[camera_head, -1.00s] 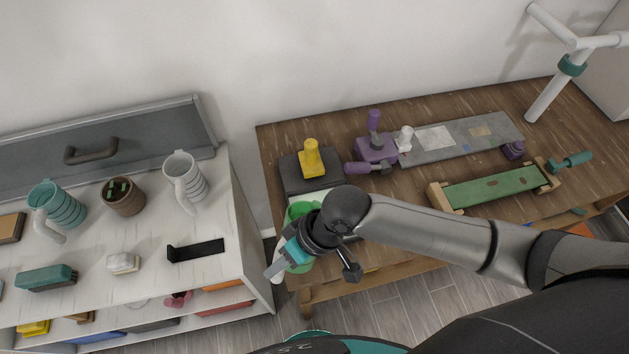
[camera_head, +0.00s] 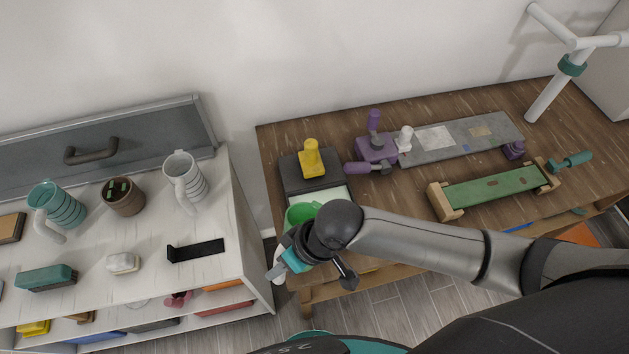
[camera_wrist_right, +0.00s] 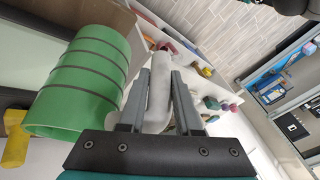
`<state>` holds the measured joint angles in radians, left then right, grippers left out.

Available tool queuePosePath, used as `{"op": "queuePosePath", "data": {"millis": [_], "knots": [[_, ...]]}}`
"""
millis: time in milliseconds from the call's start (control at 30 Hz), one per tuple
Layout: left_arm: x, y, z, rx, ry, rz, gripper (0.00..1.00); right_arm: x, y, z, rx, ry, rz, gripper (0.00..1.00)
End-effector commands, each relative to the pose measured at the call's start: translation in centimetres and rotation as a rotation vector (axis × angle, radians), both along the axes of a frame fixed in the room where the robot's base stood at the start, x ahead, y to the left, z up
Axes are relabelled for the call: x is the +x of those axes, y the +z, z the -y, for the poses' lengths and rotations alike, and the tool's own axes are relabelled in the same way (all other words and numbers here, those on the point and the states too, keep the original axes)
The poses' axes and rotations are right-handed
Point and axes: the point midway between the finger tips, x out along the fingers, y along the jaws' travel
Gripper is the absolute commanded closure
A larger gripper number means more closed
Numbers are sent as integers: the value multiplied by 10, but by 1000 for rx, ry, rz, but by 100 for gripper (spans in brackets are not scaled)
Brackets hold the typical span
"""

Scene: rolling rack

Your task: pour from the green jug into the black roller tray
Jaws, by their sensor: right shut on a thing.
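The green jug (camera_head: 300,213) is at the front left corner of the wooden table, partly hidden behind my right gripper (camera_head: 279,267). In the right wrist view the ribbed green jug (camera_wrist_right: 80,82) shows at left, and its white handle (camera_wrist_right: 158,92) is between the gripper's fingers (camera_wrist_right: 155,95), which are shut on it. The black roller tray (camera_head: 291,176) lies on the table just behind the jug, with a pale surface in its front part. The jug overlaps its front edge in the head view. The jug's contents and exact tilt are unclear. My left gripper is not in view.
A yellow-handled tool (camera_head: 311,158) stands on the tray's back part. Purple tools (camera_head: 375,148), a grey board (camera_head: 460,138) and a green board (camera_head: 490,190) lie to the right. A white shelf (camera_head: 100,290) with mugs stands at left, across a narrow gap.

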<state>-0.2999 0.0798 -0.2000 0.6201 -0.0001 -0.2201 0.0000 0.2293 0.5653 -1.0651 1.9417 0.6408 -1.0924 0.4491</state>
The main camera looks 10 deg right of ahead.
Motion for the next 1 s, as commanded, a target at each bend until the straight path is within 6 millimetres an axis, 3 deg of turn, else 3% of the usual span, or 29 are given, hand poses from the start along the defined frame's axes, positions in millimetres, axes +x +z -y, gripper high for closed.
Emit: {"op": "queuePosePath", "data": {"millis": [267, 1000], "knots": [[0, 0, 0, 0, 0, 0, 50, 1, 4, 0, 2, 1, 3, 100], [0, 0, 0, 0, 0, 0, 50, 1, 63, 0, 3, 0, 3, 100]]}}
